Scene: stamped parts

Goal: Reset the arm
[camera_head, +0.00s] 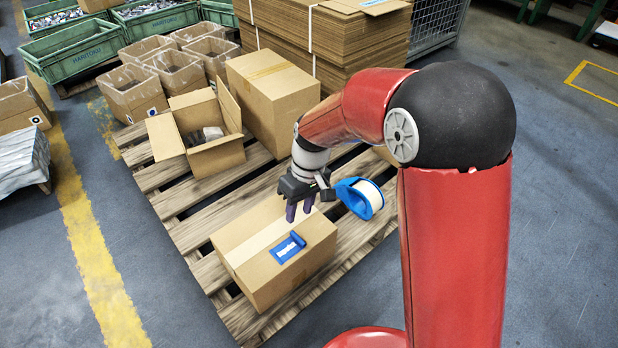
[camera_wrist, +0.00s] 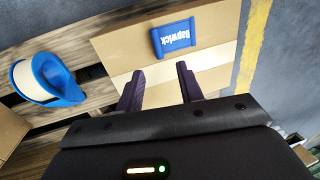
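My gripper (camera_head: 300,207) is above the back edge of a closed cardboard box (camera_head: 258,277) on a wooden pallet. In the wrist view my gripper (camera_wrist: 158,80) has its two dark purple fingers apart, with nothing between them. A blue label or plate with white lettering (camera_head: 288,247) is on the box's top, next to the pale tape strip. It also shows in the wrist view (camera_wrist: 174,38). A blue tape dispenser with a white roll (camera_head: 362,198) is right of my gripper. My red arm covers the right side of the head view.
The pallet (camera_head: 180,200) also bears an open box (camera_head: 212,155) with grey contents and a tall closed box (camera_head: 275,100). Stacked flat cardboard (camera_head: 345,40) stands behind. Several small boxes and green crates (camera_head: 75,50) are at back left. Floor right is clear.

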